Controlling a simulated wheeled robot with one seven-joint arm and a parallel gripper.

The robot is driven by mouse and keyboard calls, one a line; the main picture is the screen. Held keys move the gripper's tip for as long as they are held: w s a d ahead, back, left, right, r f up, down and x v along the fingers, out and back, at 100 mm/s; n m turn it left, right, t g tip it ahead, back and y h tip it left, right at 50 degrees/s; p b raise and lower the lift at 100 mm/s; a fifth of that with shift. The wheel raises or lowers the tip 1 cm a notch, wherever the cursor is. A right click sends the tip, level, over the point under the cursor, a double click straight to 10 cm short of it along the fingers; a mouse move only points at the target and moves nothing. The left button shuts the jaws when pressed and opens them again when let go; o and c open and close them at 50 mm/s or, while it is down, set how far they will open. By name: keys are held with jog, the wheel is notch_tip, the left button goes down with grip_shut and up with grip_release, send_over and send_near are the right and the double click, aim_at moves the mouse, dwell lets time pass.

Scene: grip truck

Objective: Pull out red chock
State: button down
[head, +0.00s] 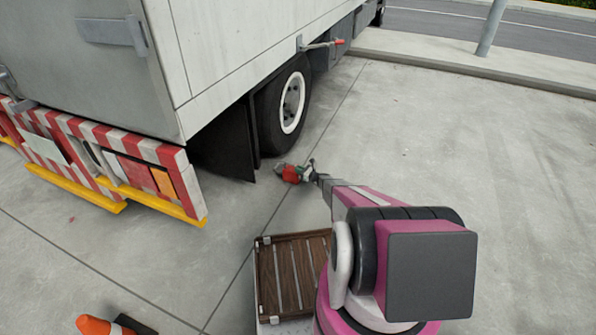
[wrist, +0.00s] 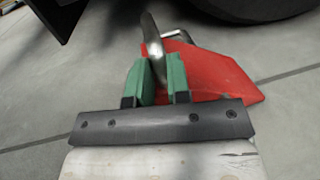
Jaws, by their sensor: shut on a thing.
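The red chock (head: 291,174) is on the concrete near the rear wheel (head: 292,102) of the truck. In the wrist view the red chock (wrist: 213,78) shows as a red block with a metal handle (wrist: 153,46). My gripper (head: 306,171) reaches it from the right in the head view. In the wrist view the green fingers of my gripper (wrist: 156,75) are shut on the handle. A dark part of the tire shows at the top right of the wrist view. I cannot tell whether the chock touches the tire or is lifted.
The truck (head: 250,40) fills the upper left, with a black mud flap (head: 228,143) behind the wheel and a striped rear bumper (head: 125,160). An orange cone (head: 97,325) is at the lower left. Open concrete lies to the right.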

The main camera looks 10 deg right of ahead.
jog(key=shift+s+d, duration=0.1)
jog(key=shift+d, duration=0.05)
jog(key=c, duration=1)
grip_release()
jog(key=v, duration=1)
jog(key=shift+s+d, duration=0.3)
